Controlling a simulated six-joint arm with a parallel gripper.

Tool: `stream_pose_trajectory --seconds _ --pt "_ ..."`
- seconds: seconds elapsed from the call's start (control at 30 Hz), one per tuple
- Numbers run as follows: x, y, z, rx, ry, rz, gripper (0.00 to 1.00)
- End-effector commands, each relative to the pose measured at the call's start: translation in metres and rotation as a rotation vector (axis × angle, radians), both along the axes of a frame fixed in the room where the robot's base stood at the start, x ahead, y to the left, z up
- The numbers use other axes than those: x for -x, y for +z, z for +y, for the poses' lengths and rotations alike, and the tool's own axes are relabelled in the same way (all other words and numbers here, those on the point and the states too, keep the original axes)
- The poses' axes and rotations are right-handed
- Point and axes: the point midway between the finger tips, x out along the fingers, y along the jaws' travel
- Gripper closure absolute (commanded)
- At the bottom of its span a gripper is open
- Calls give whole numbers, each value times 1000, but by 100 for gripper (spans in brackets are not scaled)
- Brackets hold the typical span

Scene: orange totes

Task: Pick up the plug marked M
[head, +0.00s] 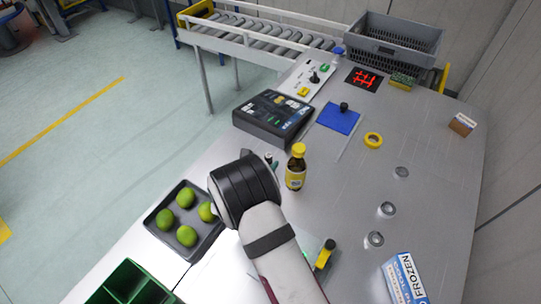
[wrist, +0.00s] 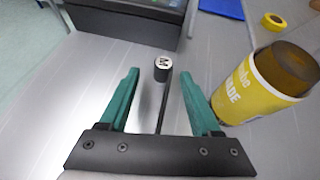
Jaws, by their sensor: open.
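The plug marked M (wrist: 162,64) shows in the wrist view as a small dark cylinder with a white top bearing a black M. It stands on the grey metal table, with a thin dark strip running from it toward my gripper. My gripper (wrist: 160,76) is open, its two teal fingers on either side of the line to the plug. The plug appears just past the fingertips, and nothing is held. I cannot tell whether the fingers touch it.
A brown bottle with a yellow label (head: 295,172) stands close to the right; it also shows in the wrist view (wrist: 262,88). A dark console (head: 272,117) lies beyond. A tray of limes (head: 160,219) is at left. The table's right side has free room.

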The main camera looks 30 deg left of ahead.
Motion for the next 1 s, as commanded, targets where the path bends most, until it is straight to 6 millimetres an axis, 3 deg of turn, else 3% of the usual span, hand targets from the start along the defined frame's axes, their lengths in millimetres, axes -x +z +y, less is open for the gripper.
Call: stream_pose_trajectory --seconds 0.33,0.6,0.93,1.0 --pt "-54 -17 7 0 -2 0 35" --pt "-59 -20 8 1 -1 1 37" --pt "-59 -19 8 0 -1 0 97" --pt "-58 -19 8 0 -1 0 100"
